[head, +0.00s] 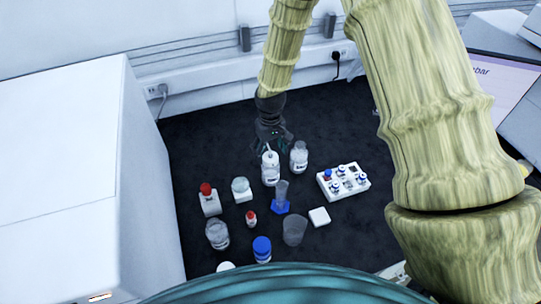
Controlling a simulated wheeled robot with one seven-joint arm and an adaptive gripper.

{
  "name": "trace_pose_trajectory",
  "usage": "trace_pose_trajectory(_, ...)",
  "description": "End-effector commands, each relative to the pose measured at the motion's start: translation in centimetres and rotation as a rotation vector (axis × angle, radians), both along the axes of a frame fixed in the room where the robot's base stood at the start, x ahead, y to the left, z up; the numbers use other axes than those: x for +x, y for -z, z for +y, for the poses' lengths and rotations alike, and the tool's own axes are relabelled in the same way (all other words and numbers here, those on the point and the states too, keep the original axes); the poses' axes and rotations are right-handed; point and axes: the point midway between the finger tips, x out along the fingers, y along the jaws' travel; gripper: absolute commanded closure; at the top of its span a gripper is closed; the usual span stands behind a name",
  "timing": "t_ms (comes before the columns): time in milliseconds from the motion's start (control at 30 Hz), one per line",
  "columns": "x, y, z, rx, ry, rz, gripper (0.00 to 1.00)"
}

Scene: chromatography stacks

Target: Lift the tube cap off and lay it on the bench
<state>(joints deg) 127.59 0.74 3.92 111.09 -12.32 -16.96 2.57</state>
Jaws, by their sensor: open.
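A smaller red-capped tube (250,220) stands to the right and nearer. The view does not settle which of these is the task's tube cap. My gripper (273,143) is at the back, open, right above or behind a white-topped bottle (270,172). It is up and right of both red caps and apart from them. Its fingertips are small and dark, and their contact with the bottle cannot be judged.
A clear bottle (299,157), a blue-based cylinder (281,200), a beaker (294,231) and a blue-capped bottle (262,249) stand close together. A white rack (343,194) holds several vials. Bare bench lies at front right. A large white instrument (75,180) borders the left.

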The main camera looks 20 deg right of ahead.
Motion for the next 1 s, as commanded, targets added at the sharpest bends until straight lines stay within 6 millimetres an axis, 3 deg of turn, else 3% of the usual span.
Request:
trace_pose_trajectory(300, -0.1, 2.4, 0.0, 0.000, 0.000, 0.002, 0.26)
trace_pose_trajectory(633, 0.0, 2.8, 0.0, 0.000, 0.001, 0.000, 0.26)
trace_pose_trajectory(667, 0.0, 2.8, 0.0, 0.000, 0.001, 0.000, 0.28)
trace_pose_trajectory(933, 0.0, 2.8, 0.0, 0.000, 0.001, 0.000, 0.77)
trace_pose_trajectory(1000, 0.0, 2.8, 0.0, 0.000, 0.001, 0.000, 0.77)
